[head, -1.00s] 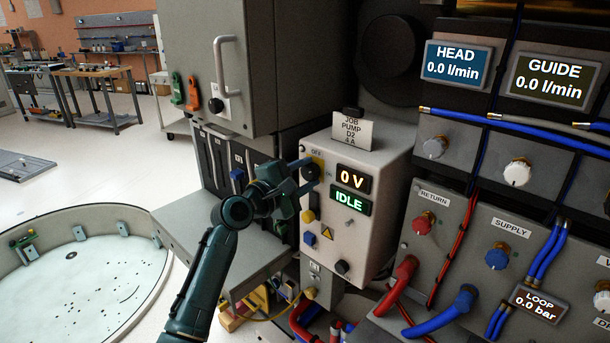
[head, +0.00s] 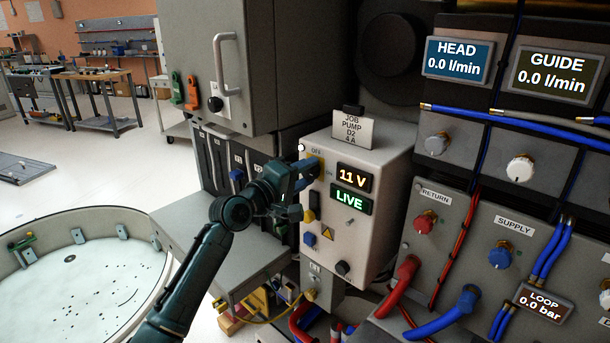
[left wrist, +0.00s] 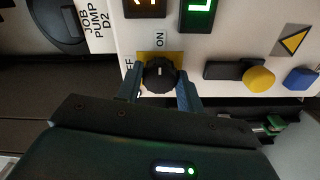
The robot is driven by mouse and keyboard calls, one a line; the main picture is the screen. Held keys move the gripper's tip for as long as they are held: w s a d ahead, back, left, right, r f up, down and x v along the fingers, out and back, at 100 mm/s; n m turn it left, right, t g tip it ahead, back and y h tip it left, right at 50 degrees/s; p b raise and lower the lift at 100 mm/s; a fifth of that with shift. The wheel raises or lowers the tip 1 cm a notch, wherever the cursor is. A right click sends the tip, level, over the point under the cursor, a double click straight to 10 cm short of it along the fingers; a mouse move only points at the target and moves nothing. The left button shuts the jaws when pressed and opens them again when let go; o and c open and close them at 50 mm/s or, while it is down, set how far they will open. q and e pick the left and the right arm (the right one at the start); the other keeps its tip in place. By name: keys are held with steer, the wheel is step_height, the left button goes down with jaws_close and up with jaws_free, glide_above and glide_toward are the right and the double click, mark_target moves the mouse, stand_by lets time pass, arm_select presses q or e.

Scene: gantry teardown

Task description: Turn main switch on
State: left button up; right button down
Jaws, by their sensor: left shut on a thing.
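The main switch (left wrist: 159,76) is a black rotary knob on a yellow plate marked OFF and ON, on the front of a pale control box (head: 375,160). My left gripper (left wrist: 160,88) is shut on this knob, with a finger on each side in the left wrist view. In the head view the left gripper (head: 308,180) hides most of the knob. The upper display (head: 353,177) reads 11 V and the lower display (head: 350,202) reads LIVE. My right gripper is not in view.
A yellow button (head: 308,216), a blue button (head: 310,238) and a warning triangle (head: 327,233) sit below the switch. A grey cabinet (head: 205,60) stands above left. Red and blue hoses (head: 455,308) crowd the right. A round tank (head: 85,270) is at left.

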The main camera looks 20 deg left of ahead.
arm_select(q)
steer(key=shift+f, duration=0.1)
stand_by(0.3)
steer(key=o, duration=1)
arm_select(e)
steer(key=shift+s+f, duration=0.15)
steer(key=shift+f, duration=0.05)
arm_select(q)
steer(key=b+v, duration=0.1)
steer(key=v, duration=1.2)
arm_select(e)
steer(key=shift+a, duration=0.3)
arm_select(q)
steer(key=shift+a, duration=0.1)
steer(key=s+d+f+m+g+y, duration=0.2)
steer(key=s+f+m, duration=0.1)
steer(key=f, duration=0.8)
steer(key=s+d+f+m+g+y+p, duration=0.1)
steer(key=s+d+f+m, duration=0.3)
steer(key=s+f, duration=0.5)
steer(key=s+d+f+m+g+y+p, duration=0.1)
steer(key=s+d+f+m, duration=0.3)
steer(key=s+f, duration=0.5)
steer(key=shift+s+m+g+p, duration=0.55)
steer(key=shift+s+m+g, duration=0.35)
steer(key=shift+s+m, duration=0.25)
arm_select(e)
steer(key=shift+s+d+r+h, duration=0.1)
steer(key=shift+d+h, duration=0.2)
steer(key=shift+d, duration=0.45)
